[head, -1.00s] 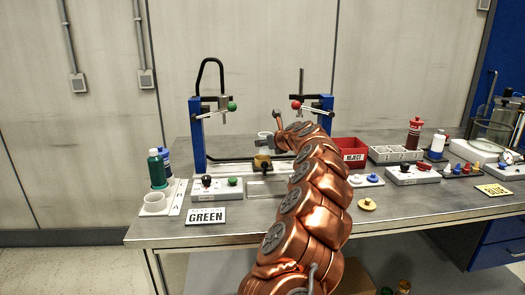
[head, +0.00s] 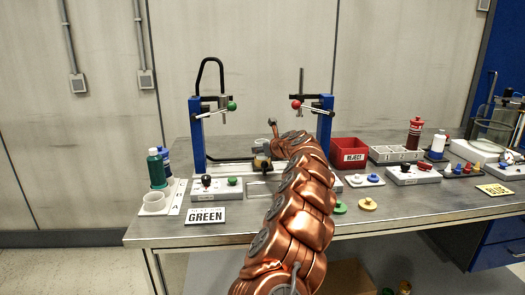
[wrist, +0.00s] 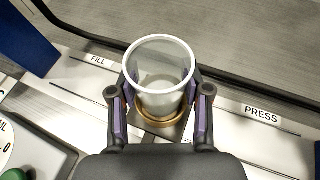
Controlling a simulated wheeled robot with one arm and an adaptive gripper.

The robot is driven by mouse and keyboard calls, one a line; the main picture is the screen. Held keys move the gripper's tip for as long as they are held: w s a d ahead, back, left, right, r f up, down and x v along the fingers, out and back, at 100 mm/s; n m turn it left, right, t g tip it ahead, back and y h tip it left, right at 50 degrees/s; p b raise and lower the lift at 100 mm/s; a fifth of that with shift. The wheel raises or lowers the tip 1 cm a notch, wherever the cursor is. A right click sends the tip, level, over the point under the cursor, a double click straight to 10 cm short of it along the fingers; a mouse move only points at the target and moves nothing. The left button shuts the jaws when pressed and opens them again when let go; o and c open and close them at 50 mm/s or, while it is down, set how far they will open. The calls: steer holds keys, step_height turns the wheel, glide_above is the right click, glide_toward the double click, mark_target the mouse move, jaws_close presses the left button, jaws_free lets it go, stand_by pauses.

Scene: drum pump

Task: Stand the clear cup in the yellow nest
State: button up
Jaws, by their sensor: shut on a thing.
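The clear cup (wrist: 160,70) is upright between the two fingers of my gripper (wrist: 160,98) in the wrist view, and the gripper is shut on it. The yellow nest (wrist: 157,119) shows as a gold ring around the cup's lower end. The cup is over or in the nest; whether its base touches the bottom is hidden. In the head view, the cup (head: 261,143) shows small and pale just above the nest (head: 261,162), with my arm covering the right side.
Blue press posts (head: 197,135) with green and red ball levers stand on either side. A control box (head: 216,187) and GREEN sign (head: 206,216) lie in front. A red REJECT bin (head: 350,153) is at right.

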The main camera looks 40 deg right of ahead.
steer(key=shift+f, duration=0.6)
steer(key=o, duration=0.7)
steer(key=shift+r, duration=0.15)
steer(key=shift+r, duration=0.55)
steer(key=shift+p+v, duration=0.55)
steer(key=shift+v, duration=5.4)
